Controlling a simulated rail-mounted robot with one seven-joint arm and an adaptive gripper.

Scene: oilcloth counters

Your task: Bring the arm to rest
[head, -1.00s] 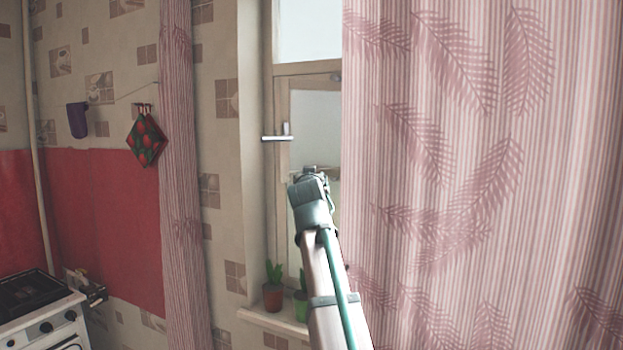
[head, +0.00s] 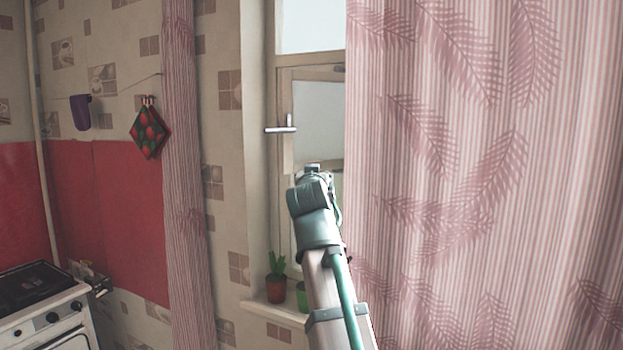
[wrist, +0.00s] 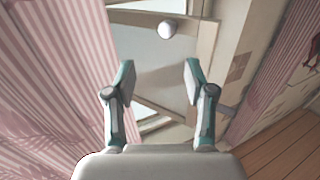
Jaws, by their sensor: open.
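My gripper (wrist: 158,78) is open in the wrist view, its two fingers spread apart with nothing between them. The window frame and pane show beyond the fingers. In the head view my arm rises from the bottom centre, and its wrist end stands in front of the window (head: 318,115). The fingers are hard to make out there because they are small and partly hidden by the wrist.
A striped pink curtain (head: 450,170) hangs close on the right, a narrow one (head: 185,200) on the left. Potted plants (head: 276,288) stand on the sill (head: 262,310), near my arm. A window handle (head: 281,129) sticks out. A stove (head: 45,310) is at lower left.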

